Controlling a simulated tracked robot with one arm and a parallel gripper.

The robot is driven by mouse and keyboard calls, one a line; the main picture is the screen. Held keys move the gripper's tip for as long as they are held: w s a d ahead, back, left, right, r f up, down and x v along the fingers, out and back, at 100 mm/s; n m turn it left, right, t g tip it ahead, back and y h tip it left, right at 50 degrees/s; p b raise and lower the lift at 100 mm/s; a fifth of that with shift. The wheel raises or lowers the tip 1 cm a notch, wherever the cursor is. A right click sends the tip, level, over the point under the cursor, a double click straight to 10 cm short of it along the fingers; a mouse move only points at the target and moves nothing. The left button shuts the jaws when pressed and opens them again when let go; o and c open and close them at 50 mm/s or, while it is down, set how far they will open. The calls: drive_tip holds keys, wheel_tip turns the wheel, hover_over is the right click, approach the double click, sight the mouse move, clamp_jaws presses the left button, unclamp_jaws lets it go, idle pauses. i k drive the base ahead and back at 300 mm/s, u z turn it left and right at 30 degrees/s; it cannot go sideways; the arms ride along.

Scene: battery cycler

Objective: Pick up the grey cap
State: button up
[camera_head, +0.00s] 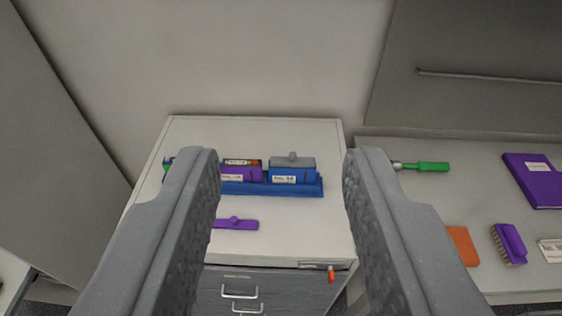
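The grey cap (280,163) is a flat grey piece with a small knob on top. It sits on a blue block with a white label (308,176) at the right end of a blue rack (250,188) on the white cabinet top. My gripper (282,158) is open, with one grey finger at the left and one at the right of the picture. The cap appears in the gap between them, farther off, and neither finger appears to touch it.
A purple block (242,175) with its dark top exposed stands left of the cap. A purple knobbed piece (236,224) lies in front of the rack. The right counter holds a green-handled tool (432,166) and purple brush (510,243).

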sight(293, 160)
drive_tip(key=i, duration=0.85)
drive_tip(key=z, duration=0.05)
